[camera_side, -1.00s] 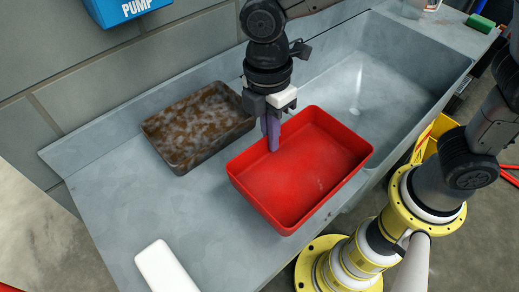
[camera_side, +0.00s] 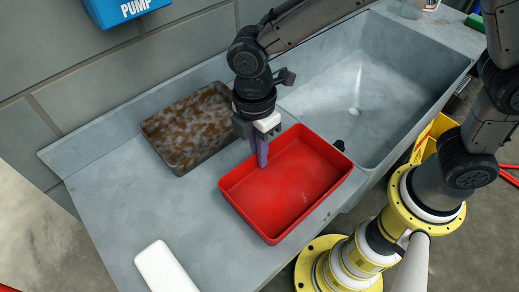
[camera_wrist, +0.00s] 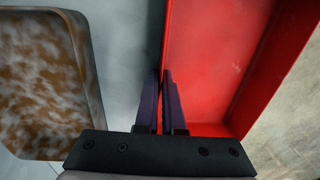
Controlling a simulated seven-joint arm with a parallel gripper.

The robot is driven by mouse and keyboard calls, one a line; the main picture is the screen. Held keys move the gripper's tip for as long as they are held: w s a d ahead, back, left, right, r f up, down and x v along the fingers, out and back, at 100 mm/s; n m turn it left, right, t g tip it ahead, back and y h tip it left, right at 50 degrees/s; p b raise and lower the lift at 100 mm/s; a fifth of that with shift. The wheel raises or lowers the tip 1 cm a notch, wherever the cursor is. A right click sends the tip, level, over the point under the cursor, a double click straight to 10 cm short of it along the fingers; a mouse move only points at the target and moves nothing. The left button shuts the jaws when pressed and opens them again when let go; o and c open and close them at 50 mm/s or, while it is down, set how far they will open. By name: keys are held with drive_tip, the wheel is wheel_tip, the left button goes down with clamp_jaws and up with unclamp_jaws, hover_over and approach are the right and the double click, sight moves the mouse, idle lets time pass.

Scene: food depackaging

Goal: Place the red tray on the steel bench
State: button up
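The red tray (camera_side: 318,202) is an empty, shallow rectangular tray at the middle of the side view, over the steel bench (camera_side: 120,205) near its front edge, left of the sink. I cannot tell whether its base touches the bench. My gripper (camera_side: 262,162) points down at the tray's back-left wall, with its purple fingers astride that wall. In the wrist view the fingers (camera_wrist: 161,78) are close together on the red tray's left wall (camera_wrist: 166,40), one inside and one outside. The wall between the fingertips is mostly hidden.
A dark tray (camera_side: 148,139) with mottled brown contents is on the bench at the back left, close to my gripper. The sink (camera_side: 385,95) is at the right. A white block (camera_side: 165,268) is at the front left. Bench between them is clear.

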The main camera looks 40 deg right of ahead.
drive_tip(key=o, duration=0.3)
drive_tip(key=shift+o, duration=0.2)
wheel_tip(320, 180, up, 12)
drive_tip(key=w+f, duration=0.1)
drive_tip(key=s+d+r+m+t, duration=0.15)
drive_tip(key=d+r+m, duration=0.25)
drive_tip(key=d, duration=0.4)
drive_tip(key=s+d+f+m+t, duration=0.2)
drive_tip(key=s+d+m+t, duration=0.3)
drive_tip(key=s+d+m, duration=0.7)
drive_tip(key=d+m, duration=0.2)
drive_tip(key=d, duration=0.2)
